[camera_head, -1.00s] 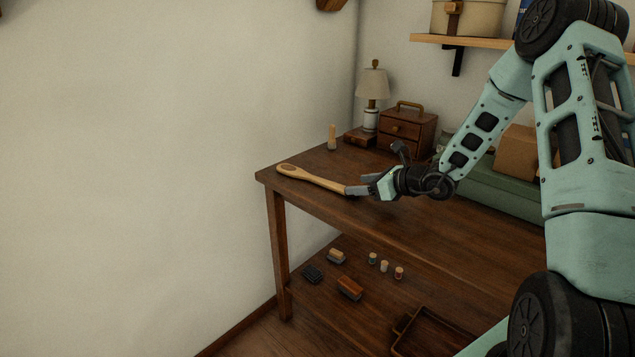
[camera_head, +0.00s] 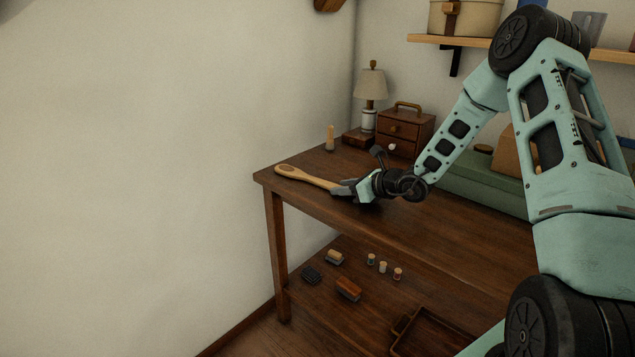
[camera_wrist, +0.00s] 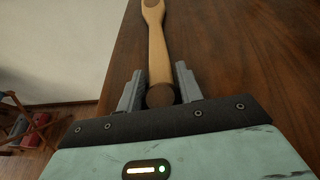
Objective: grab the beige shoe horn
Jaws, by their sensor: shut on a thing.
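The beige shoe horn (camera_head: 305,177) lies along the left part of the wooden table top, its wide end toward the left edge. My gripper (camera_head: 345,187) is at its right end, with the fingers on either side of the handle. In the wrist view the shoe horn (camera_wrist: 157,48) runs up the picture from between the fingers of my gripper (camera_wrist: 160,92). The gripper is shut on the handle near its round dark end. The shoe horn looks to be at table height; whether it touches the wood is hard to tell.
The table (camera_head: 420,232) has a lamp (camera_head: 370,88), a small drawer box (camera_head: 404,130), a small brush-like item (camera_head: 330,138) and a green case (camera_head: 480,185) at the back. A lower shelf holds brushes (camera_head: 347,289), several small jars and a tray (camera_head: 435,335). A wall is at left.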

